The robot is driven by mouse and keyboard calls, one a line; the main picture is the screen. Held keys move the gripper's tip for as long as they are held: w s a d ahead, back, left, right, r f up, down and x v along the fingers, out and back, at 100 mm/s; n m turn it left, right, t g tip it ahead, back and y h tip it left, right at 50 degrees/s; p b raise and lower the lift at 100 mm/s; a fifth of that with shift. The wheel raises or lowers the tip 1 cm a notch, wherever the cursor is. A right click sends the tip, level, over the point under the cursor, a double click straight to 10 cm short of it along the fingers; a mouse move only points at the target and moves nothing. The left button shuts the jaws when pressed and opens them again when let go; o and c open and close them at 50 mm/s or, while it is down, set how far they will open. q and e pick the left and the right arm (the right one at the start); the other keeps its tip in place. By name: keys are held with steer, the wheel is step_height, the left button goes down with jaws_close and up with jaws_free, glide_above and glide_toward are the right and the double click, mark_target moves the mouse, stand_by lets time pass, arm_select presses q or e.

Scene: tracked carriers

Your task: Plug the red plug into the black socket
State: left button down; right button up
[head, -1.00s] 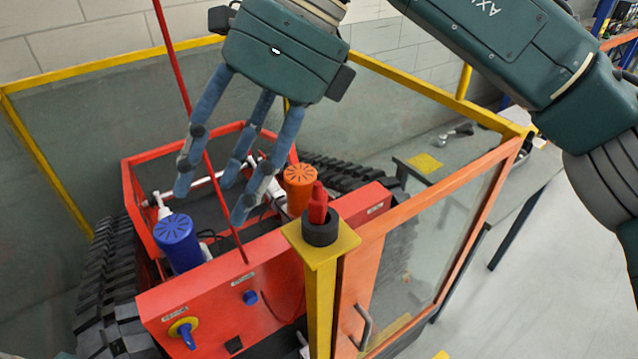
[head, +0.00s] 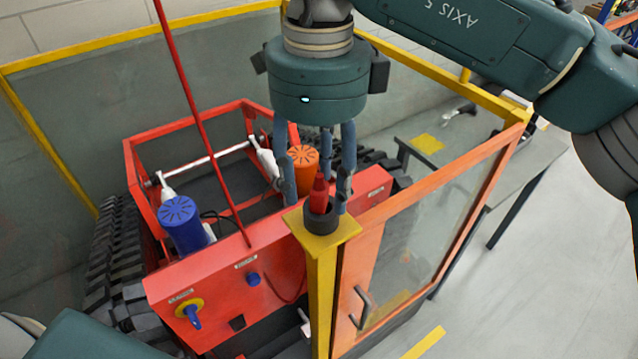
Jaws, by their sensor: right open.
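The red plug (head: 319,194) stands upright in a dark ring-shaped holder (head: 321,220) on top of the yellow post (head: 320,246). My right gripper (head: 317,196) points down with its blue-grey fingers open at the plug. One finger is left of the plug, one right, and one is farther back. I cannot tell whether any finger touches it. A small black square, which looks like the black socket (head: 237,322), is low on the red carrier's front panel (head: 215,290). Part of my left arm shows at the bottom left; its gripper is out of view.
A blue-capped cylinder (head: 180,225) and an orange-capped cylinder (head: 303,165) stand on the tracked carrier. A thin red rod (head: 200,120) rises from it. A yellow-and-orange framed glass barrier (head: 440,215) stands at right. A yellow-blue knob (head: 190,310) and a blue button (head: 253,279) protrude from the panel.

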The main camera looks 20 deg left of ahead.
steer(key=shift+w+f, duration=0.1)
steer(key=shift+f, duration=0.9)
jaws_close()
steer(key=shift+r, duration=0.15)
